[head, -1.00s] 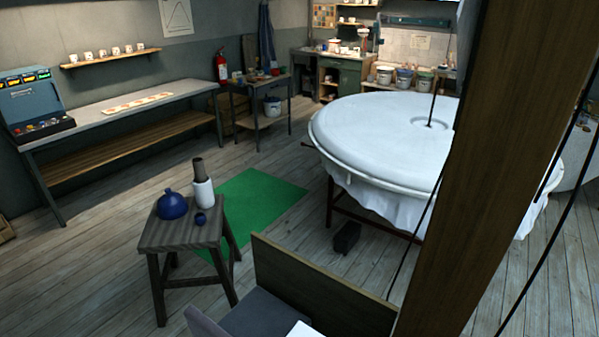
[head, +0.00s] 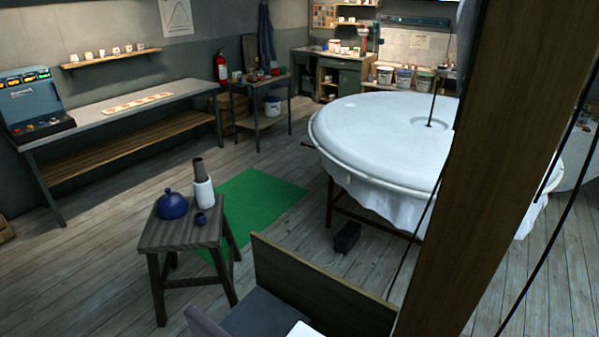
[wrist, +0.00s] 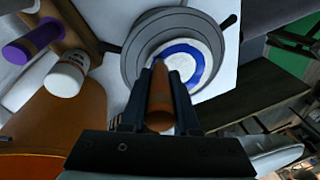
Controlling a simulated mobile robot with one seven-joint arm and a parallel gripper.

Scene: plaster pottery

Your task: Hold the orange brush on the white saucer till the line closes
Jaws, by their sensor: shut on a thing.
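In the wrist view my gripper (wrist: 160,88) is shut on the orange brush (wrist: 159,103). The brush points away from me, and its far end is over the left part of the white saucer (wrist: 176,60). I cannot tell for sure whether its tip touches the saucer. The saucer lies on a round grey wheel (wrist: 132,50). A thick blue line (wrist: 205,68) curves around the saucer. Its lower left stretch is hidden by the brush and my fingers, so I cannot see whether the line is closed. Neither brush, saucer nor gripper shows in the head view.
In the wrist view a white jar (wrist: 68,75) and a purple-ended cylinder (wrist: 30,45) stand left of the wheel. A dark handle (wrist: 228,22) sticks out at its upper right. In the head view a stool (head: 180,233) holds blue pots, beside a green mat (head: 262,195).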

